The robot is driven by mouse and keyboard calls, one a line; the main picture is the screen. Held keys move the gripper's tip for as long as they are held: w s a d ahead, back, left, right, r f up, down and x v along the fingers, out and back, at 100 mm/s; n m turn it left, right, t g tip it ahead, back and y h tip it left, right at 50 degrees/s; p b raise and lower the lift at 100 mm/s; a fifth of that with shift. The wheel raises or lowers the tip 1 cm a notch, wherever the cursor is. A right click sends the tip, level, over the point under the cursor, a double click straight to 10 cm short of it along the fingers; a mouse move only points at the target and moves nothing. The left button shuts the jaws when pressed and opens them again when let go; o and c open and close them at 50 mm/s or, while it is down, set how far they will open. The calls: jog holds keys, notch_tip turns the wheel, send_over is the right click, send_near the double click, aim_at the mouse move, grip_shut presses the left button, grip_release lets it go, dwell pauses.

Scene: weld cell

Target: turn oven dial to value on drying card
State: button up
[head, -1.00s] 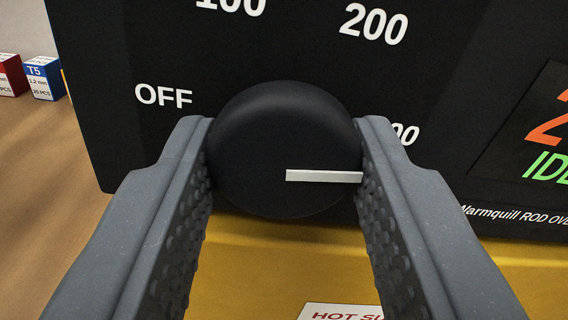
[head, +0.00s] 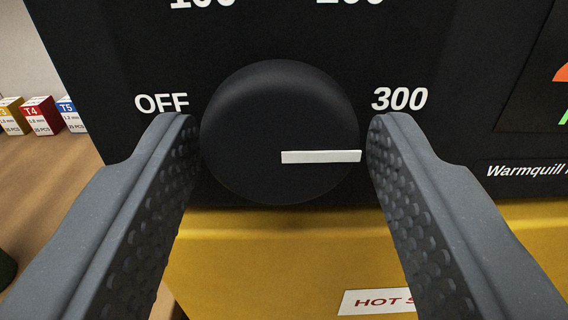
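The round black oven dial (head: 262,110) is in the middle of the head view, on the black panel of the oven (head: 468,60). Its white pointer bar (head: 321,156) points right, toward the 300 mark (head: 399,99) or slightly below it. OFF (head: 161,102) is at the dial's left; 100 and 200 are cut off at the top. My gripper (head: 282,128) is open, one finger on each side of the dial, with a small gap on the right and little or none on the left. The drying card is not in view.
Small boxes, including a red T4 box (head: 42,117) and a blue T5 box (head: 71,115), stand on the wooden bench (head: 50,170) at left. The oven's yellow lower front (head: 280,250) carries a HOT label (head: 375,302). A display is cut off at right.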

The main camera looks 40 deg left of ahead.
jog(key=shift+d, duration=0.1)
jog(key=b+v, duration=0.3)
jog(key=v, duration=1)
jog(key=shift+s+d, duration=0.15)
jog(key=shift+s, duration=0.1)
